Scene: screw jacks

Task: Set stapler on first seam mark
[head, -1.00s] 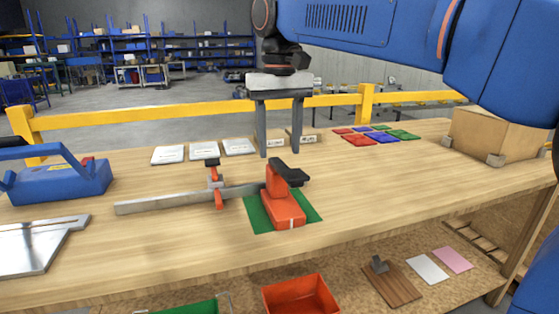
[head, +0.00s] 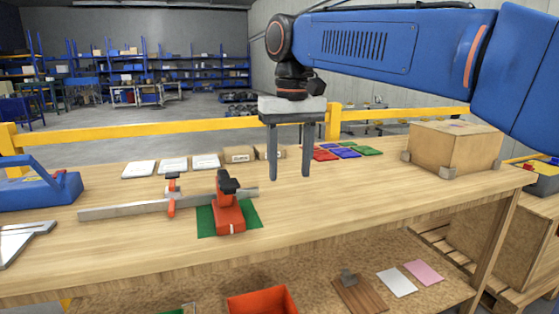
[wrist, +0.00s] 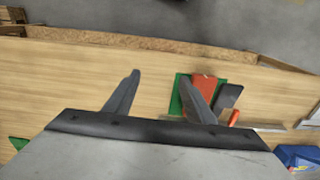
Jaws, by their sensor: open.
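The stapler, an orange-red tool with a black handle (head: 229,214), stands on a green mat (head: 205,226) on the workbench. It also shows in the wrist view (wrist: 203,88), beside and partly behind the right finger. My gripper (head: 290,176) is open and empty, pointing down above the bench, to the right of the stapler in the head view. A closed cardboard box (head: 452,150) with corner pieces stands at the bench's right. I cannot make out a seam mark on it.
A metal bar clamp (head: 120,210) lies left of the stapler. White cards (head: 172,164), small brown boxes (head: 238,154) and coloured tiles (head: 340,152) line the back edge. A blue tool (head: 40,190) stands at left. The bench between stapler and box is clear.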

